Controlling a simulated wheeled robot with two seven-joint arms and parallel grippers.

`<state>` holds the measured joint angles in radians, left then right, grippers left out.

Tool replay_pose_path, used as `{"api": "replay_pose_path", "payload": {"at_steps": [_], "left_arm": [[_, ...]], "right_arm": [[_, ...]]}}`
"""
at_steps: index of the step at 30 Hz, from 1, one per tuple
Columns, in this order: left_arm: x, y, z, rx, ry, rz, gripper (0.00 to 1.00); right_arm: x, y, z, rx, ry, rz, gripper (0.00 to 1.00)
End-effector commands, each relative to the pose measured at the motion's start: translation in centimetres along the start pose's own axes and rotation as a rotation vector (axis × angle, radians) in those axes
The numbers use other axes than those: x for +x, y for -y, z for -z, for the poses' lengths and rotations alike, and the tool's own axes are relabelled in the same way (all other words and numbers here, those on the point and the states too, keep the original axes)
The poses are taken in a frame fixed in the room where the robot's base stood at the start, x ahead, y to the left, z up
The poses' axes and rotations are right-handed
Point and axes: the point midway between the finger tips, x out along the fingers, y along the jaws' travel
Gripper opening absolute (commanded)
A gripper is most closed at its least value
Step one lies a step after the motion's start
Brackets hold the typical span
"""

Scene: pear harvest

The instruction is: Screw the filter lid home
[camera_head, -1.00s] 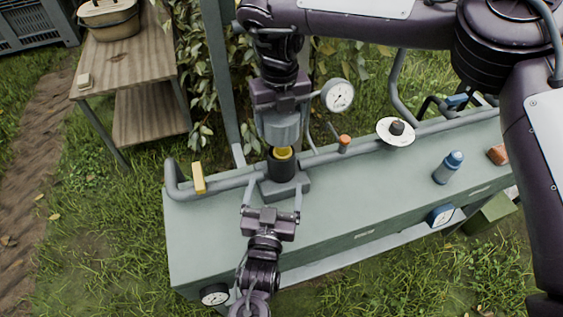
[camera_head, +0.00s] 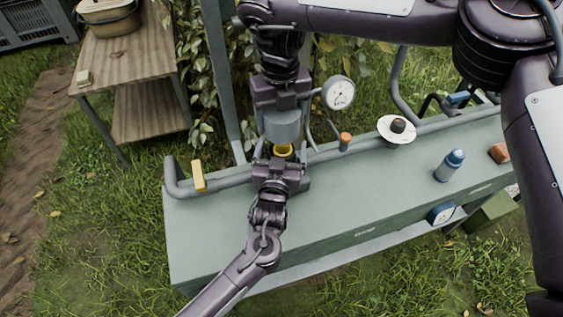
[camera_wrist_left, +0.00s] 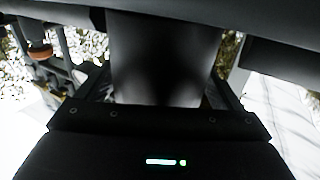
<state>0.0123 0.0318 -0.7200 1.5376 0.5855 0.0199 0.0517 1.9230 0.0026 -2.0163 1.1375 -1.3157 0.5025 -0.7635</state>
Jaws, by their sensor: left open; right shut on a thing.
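My right gripper (camera_head: 282,112) comes down from above and is shut on the grey filter lid (camera_head: 283,130). The lid is upright, directly above the yellow filter (camera_head: 283,150), of which a little shows below it. My left gripper (camera_head: 281,160) is open, with its fingers on either side of the dark filter housing, which it mostly hides in the head view. In the left wrist view the dark housing (camera_wrist_left: 157,60) fills the middle, between the fingers. I cannot tell whether the fingers touch it.
The green-grey bench (camera_head: 340,215) has a grey pipe along its back with a yellow handle (camera_head: 198,176), an orange-topped valve (camera_head: 345,140) and a gauge (camera_head: 339,93).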

Motion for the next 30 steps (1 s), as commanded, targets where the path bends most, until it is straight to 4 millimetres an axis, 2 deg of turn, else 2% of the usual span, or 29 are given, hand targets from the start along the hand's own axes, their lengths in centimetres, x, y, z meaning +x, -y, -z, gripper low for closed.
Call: {"api": "replay_pose_path", "payload": {"at_steps": [8,23,26,30], "left_arm": [[0.1,0.0,0.0,-0.001,0.001,0.000,0.86],[0.0,0.0,0.0,0.000,0.001,-0.001,0.21],[0.0,0.0,0.0,0.000,0.001,-0.001,0.21],[0.0,0.0,-0.1,0.000,0.001,-0.001,0.21]], "right_arm": [[0.0,0.0,0.0,0.000,0.000,0.000,0.49],[0.0,0.0,0.0,0.000,0.000,0.000,0.49],[0.4,0.0,0.0,0.000,-0.001,0.000,0.49],[2.4,0.0,0.1,0.000,-0.004,-0.001,0.49]]}}
